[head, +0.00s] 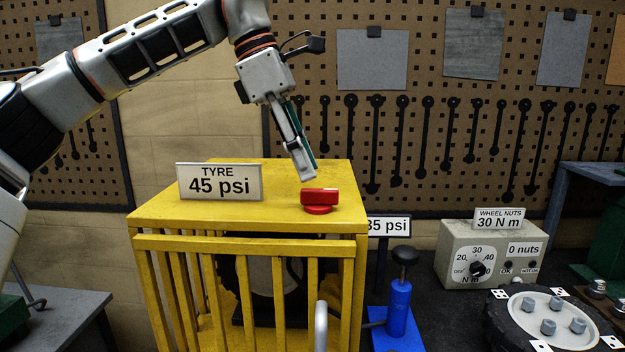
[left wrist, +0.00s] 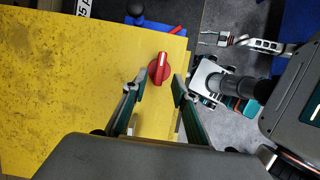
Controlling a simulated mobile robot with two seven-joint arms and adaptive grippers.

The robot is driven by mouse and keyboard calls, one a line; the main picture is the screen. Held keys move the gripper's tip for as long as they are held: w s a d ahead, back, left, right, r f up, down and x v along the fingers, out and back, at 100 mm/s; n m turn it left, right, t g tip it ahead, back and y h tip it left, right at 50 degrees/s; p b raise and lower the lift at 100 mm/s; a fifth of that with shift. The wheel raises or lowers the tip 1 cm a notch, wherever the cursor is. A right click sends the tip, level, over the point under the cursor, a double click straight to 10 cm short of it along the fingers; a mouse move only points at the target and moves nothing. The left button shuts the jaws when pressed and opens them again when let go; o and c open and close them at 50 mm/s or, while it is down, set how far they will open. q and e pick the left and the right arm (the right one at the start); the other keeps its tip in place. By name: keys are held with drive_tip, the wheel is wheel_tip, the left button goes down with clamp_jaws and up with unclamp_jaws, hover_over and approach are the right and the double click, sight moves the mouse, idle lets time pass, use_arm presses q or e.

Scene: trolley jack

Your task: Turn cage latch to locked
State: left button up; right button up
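The cage latch is a red knob with a bar-shaped grip (head: 319,197) on top of the yellow cage (head: 300,248), near its front right corner. In the head view the bar lies roughly left to right. The left wrist view shows the red knob (left wrist: 159,68) with a pale line along its bar. My left gripper (head: 307,176) points down, just above and slightly left of the knob. In the left wrist view its fingers (left wrist: 158,88) are spread apart with nothing between the tips, and the knob shows beyond them.
A "TYRE 45 psi" sign (head: 219,181) stands on the cage top, left of the knob. A blue pump (head: 398,308) stands right of the cage. A grey control box (head: 485,256) and a wheel hub with nuts (head: 550,315) are further right. Pegboard is behind.

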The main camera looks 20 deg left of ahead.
use_arm(q)
drive_tip(key=v, duration=0.7)
drive_tip(key=shift+r, duration=0.15)
